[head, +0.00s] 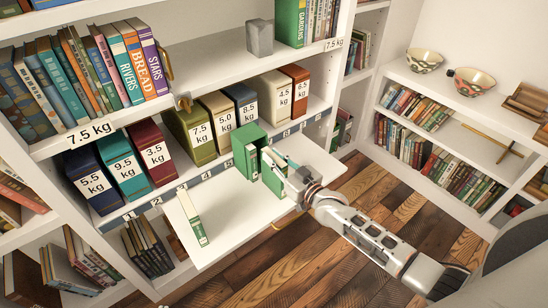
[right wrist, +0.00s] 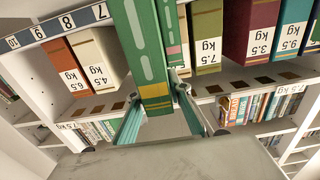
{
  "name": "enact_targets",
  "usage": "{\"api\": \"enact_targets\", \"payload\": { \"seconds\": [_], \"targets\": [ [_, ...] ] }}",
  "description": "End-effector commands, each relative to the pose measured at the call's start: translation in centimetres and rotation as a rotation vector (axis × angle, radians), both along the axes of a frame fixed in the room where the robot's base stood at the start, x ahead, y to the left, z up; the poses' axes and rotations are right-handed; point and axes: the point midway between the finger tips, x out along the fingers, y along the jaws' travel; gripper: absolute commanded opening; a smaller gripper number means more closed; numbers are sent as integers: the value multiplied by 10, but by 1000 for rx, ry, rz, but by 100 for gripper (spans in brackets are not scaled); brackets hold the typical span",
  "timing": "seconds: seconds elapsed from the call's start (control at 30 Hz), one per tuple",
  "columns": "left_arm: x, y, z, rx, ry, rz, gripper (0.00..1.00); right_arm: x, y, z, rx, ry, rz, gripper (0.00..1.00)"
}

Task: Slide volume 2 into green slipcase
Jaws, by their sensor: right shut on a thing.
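The green slipcase (head: 241,142) stands upright on the white fold-down shelf (head: 230,232), with a pale label on its front. A green volume (head: 273,180) stands just right of it; its number is not legible. My right gripper (head: 289,182) is shut on this volume. In the right wrist view the volume's green spine with gold bands (right wrist: 154,80) sits between the fingers (right wrist: 157,100). Another green surface shows close beside it there. A thin green-and-white volume (head: 194,217) is on the shelf to the left. My left gripper is not in view.
Weight-labelled boxes, including an olive one (head: 197,134) and a maroon one (head: 154,150), line the bay behind the shelf. Books (head: 120,60) and a grey block (head: 260,38) stand above. Bowls (head: 425,61) are on the right bookcase. The shelf's front middle is clear.

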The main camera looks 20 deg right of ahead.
Motion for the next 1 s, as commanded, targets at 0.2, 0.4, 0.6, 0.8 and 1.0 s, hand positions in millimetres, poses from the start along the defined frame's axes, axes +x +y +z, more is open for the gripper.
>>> {"api": "enact_targets", "payload": {
  "seconds": [0.2, 0.4, 0.6, 0.8, 1.0],
  "targets": [
    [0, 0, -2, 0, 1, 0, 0, 4, 1, 1, 2, -2, 0, 0],
    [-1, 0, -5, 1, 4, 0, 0, 8, 3, 1, 2, -2, 0, 0],
    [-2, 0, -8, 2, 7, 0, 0, 13, 5, 1, 2, -2, 0, 0],
    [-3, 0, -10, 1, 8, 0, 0, 17, 6, 1, 2, -2, 0, 0],
    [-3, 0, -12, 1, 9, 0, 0, 21, 8, 1, 3, -2, 0, 0]
  ]
}}
